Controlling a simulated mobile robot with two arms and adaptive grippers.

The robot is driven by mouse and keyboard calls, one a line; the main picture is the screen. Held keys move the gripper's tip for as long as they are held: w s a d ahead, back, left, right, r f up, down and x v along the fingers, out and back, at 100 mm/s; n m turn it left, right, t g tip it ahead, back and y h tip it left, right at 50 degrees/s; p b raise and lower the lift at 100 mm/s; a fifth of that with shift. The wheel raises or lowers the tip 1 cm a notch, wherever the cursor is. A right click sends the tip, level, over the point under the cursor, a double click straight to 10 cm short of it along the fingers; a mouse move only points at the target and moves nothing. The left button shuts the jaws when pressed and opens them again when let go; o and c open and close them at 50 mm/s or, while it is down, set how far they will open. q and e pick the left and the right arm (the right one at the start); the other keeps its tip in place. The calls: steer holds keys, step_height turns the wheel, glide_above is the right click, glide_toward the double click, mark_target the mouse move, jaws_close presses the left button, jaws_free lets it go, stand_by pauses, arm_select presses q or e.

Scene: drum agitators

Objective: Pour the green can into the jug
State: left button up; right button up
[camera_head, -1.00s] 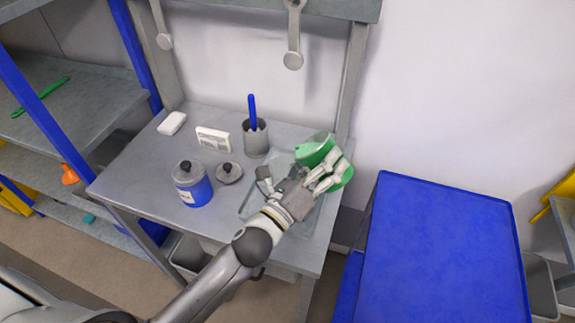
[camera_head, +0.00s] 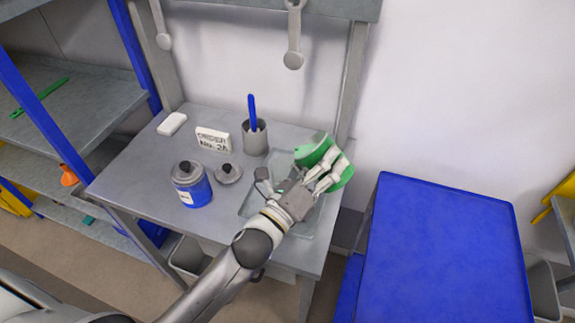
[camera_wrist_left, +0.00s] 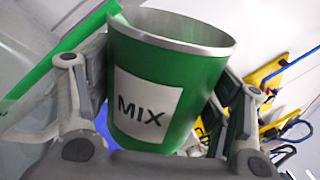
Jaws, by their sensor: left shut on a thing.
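The green can (camera_wrist_left: 160,80) has a bare metal rim and a white "MIX" label in the left wrist view. My left gripper (camera_head: 334,172) is shut on it, with a finger on each side. In the head view the can (camera_head: 345,175) shows behind the fingers, above the right end of the workbench. Another green part (camera_head: 314,150) shows just above the fingers; I cannot tell whether it belongs to the can or the jug. A pale, green-edged shape (camera_wrist_left: 40,82) fills the left of the wrist view. The jug cannot be clearly made out. My right gripper is not in view.
A clear tray (camera_head: 250,206) lies under my left wrist. A blue jar (camera_head: 195,190), a grey lid (camera_head: 228,174), a white card (camera_head: 212,138) and a grey cup (camera_head: 255,140) with a blue handle stand on the workbench (camera_head: 135,175). A blue-topped table (camera_head: 440,260) is at right.

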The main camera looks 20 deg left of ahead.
arm_select(q)
steer(key=shift+r+n, duration=0.5)
steer(key=shift+n, duration=0.4)
stand_by(1.4)
steer(key=shift+a+f+n+t+y+b, duration=0.15)
steer(key=shift+f+n+t+y+b, duration=0.25)
steer(key=shift+n+b, duration=0.7)
stand_by(1.2)
steer(key=shift+a+r+n+y+b, duration=0.1)
steer(key=shift+r+n+y+b, duration=0.35)
steer(key=shift+n, duration=0.55)
stand_by(1.2)
steer(key=shift+w+a+r+n+p, duration=0.1)
steer(key=shift+a+r+n+p, duration=0.1)
steer(key=shift+a+n+p, duration=0.1)
stand_by(0.7)
